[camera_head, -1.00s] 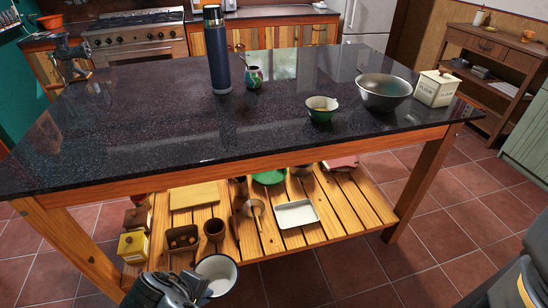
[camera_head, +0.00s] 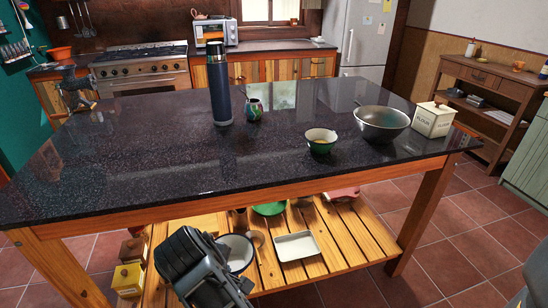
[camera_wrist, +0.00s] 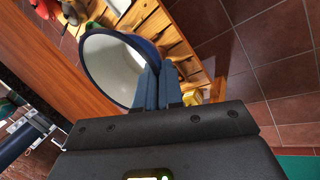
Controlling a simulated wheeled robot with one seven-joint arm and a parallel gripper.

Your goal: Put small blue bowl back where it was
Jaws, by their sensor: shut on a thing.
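The small blue bowl (camera_wrist: 112,68) has a white inside and a blue outer wall and rim. In the wrist view, my gripper (camera_wrist: 157,82) is shut on its rim, and the bowl hangs tilted to the left of the fingers. In the head view, the bowl (camera_head: 237,251) shows just right of my dark wrist and in front of the table's lower shelf. The fingertips are hidden there.
The black-topped table (camera_head: 130,160) holds a blue flask (camera_head: 219,88), a patterned cup (camera_head: 253,109), a green bowl (camera_head: 321,141), a metal bowl (camera_head: 381,123) and a flour tin (camera_head: 433,119). The slatted shelf (camera_head: 350,237) holds several items.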

